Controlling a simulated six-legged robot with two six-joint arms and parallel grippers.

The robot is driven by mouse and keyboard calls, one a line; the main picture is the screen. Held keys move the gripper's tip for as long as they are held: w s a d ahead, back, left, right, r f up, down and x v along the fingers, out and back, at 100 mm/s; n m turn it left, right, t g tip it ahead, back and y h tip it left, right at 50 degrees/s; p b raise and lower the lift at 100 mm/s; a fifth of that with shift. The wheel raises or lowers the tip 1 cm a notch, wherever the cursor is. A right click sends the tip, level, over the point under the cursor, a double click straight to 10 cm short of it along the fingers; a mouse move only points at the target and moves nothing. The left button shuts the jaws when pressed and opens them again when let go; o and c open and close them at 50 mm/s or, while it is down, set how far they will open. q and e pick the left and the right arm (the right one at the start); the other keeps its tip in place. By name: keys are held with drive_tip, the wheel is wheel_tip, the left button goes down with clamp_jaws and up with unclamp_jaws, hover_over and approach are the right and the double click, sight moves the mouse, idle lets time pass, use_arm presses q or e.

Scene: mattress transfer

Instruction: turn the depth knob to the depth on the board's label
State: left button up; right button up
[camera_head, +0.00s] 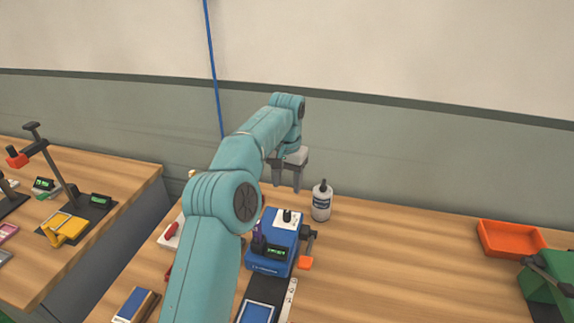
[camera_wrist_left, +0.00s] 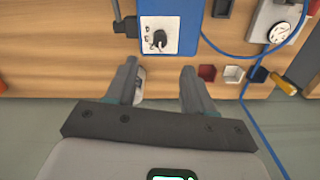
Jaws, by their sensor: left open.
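A black depth knob (camera_head: 287,215) sits on the white top panel of a blue machine (camera_head: 267,266) with a small green-lit display. In the left wrist view the knob (camera_wrist_left: 160,38) shows on its white plate, just beyond my fingertips. My left gripper (camera_head: 287,188) is open and empty, pointing down, behind and above the knob in the head view. In the left wrist view its fingers (camera_wrist_left: 159,68) stand apart, with the knob roughly in line with the gap between them. No readable depth label shows. My right gripper is not in view.
A white bottle (camera_head: 321,202) stands right of the gripper. An orange tray (camera_head: 510,239) and a green device (camera_head: 545,290) are at the right. A blue panel (camera_head: 256,312) lies in front of the machine. The table's middle right is clear. A second table (camera_head: 110,175) stands left.

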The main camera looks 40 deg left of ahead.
use_arm(q)
wheel_tip(320, 180, up, 5)
drive_tip(key=shift+r+p, duration=0.15)
drive_tip(key=shift+p, duration=0.7)
drive_tip(key=shift+s, duration=0.1)
